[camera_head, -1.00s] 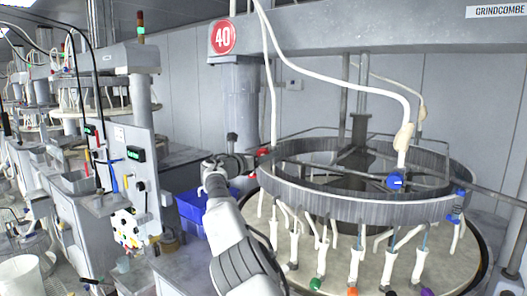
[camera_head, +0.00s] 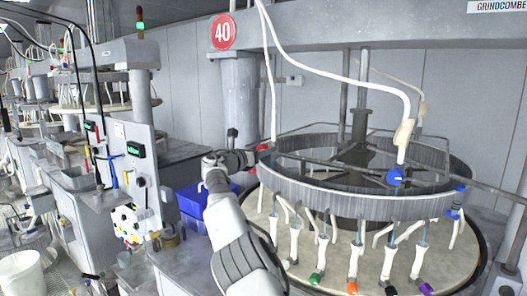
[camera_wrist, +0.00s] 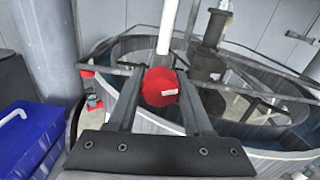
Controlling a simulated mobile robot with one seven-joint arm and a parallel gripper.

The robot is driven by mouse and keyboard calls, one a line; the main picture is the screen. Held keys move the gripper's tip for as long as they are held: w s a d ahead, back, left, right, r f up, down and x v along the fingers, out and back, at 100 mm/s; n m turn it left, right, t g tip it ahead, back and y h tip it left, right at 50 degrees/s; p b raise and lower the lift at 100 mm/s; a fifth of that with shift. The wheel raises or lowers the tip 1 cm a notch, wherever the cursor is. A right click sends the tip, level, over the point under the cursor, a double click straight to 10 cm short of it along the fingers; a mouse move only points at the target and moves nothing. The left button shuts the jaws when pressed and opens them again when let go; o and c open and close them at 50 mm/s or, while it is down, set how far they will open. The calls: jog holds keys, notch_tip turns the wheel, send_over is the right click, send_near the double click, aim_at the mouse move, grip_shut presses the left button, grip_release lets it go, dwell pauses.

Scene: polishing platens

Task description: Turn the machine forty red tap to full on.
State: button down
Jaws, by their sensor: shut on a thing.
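The red tap (camera_wrist: 160,85) is a round red knob with a small white mark, near the middle of the wrist view. The mark lies close to level. My gripper (camera_wrist: 161,78) has one finger on each side of the knob and is shut on it. In the head view the red tap (camera_head: 264,147) shows at the left rim of the ring of machine forty, marked by a red round 40 sign (camera_head: 222,31). My gripper (camera_head: 250,157) reaches it from the left. How far the tap is turned cannot be told.
White hoses hang from above. A blue crate (camera_head: 192,203) stands left of my arm and also shows in the wrist view (camera_wrist: 30,145).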

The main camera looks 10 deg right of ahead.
jog(key=shift+m, duration=0.3)
jog(key=m+p, duration=0.1)
jog(key=m, duration=0.3)
jog(key=shift+m, duration=0.3)
jog(key=m, duration=0.5)
jog(key=shift+m+b, duration=0.3)
jog(key=m+b, duration=0.1)
jog(key=m, duration=0.9)
jog(key=shift+m+b, duration=0.35)
jog(key=shift+m, duration=0.05)
jog(key=shift+c, duration=1.5)
grip_release()
